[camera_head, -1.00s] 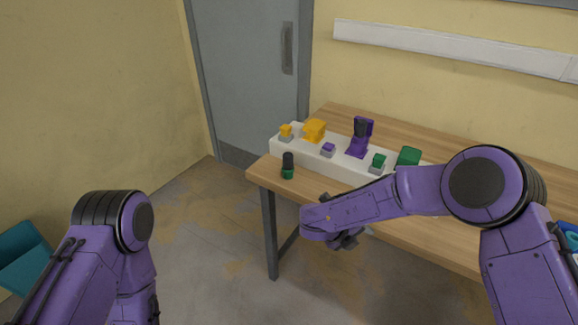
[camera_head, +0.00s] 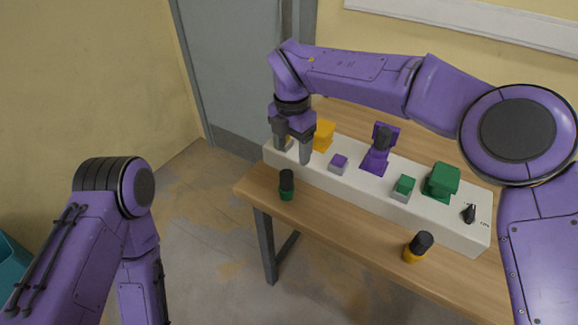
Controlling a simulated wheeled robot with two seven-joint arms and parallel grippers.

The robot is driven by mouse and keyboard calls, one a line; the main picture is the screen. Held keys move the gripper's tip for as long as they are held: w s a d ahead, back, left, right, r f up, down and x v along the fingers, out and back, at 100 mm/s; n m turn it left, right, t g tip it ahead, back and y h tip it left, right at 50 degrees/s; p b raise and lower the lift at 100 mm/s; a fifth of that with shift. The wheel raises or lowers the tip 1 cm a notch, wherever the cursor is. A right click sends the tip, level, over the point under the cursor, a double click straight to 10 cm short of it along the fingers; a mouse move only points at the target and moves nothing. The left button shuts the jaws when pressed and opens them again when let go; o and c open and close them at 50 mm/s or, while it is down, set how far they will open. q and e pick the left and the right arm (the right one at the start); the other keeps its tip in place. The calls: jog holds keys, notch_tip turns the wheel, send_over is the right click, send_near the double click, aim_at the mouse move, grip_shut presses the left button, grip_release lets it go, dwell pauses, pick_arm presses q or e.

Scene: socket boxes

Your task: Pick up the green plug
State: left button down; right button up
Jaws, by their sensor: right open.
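The green plug (camera_head: 286,186) stands upright on the wooden table near its left front corner, with a black upper part and a green base. My right gripper (camera_head: 293,157) points down over the left end of the white socket box (camera_head: 370,195), behind the green plug and above it in the picture. Its two fingers are apart and nothing shows between them but part of the box top. The green plug is clear of the fingers. My left arm (camera_head: 110,230) is at the lower left, and its gripper is out of the picture.
The box bears a yellow socket (camera_head: 324,136), a purple socket with a plug in it (camera_head: 380,150), a green socket (camera_head: 441,180), small coloured blocks and a black switch (camera_head: 469,213). A yellow plug (camera_head: 418,247) stands on the table (camera_head: 345,235) in front. The table's left edge is close to the green plug.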

aim_at(286, 172)
jog(key=shift+w+a+f, duration=0.3)
jog(key=shift+a+f, duration=0.15)
jog(key=shift+f, duration=0.15)
jog(key=shift+s+d+f+p, duration=0.1)
jog(key=shift+s+f+p, duration=0.15)
jog(key=shift+s+f, duration=0.25)
jog(key=shift+s+f+p, duration=0.2)
jog(key=shift+s+f, duration=0.05)
jog(key=shift+f, duration=0.3)
jog(key=shift+s+d+f, duration=0.1)
jog(key=shift+s+f, duration=0.05)
jog(key=shift+f, duration=0.15)
jog(key=f, duration=0.1)
jog(key=f+p, duration=0.1)
jog(key=f, duration=0.1)
jog(key=w+a+f+p, duration=0.1)
jog(key=f, duration=0.1)
jog(key=shift+f, duration=0.3)
pick_arm(q)
jog(key=r, duration=0.3)
jog(key=shift+s+a, duration=0.1)
jog(key=shift+s, duration=0.15)
pick_arm(e)
jog(key=shift+s, duration=0.2)
jog(key=c, duration=1.2)
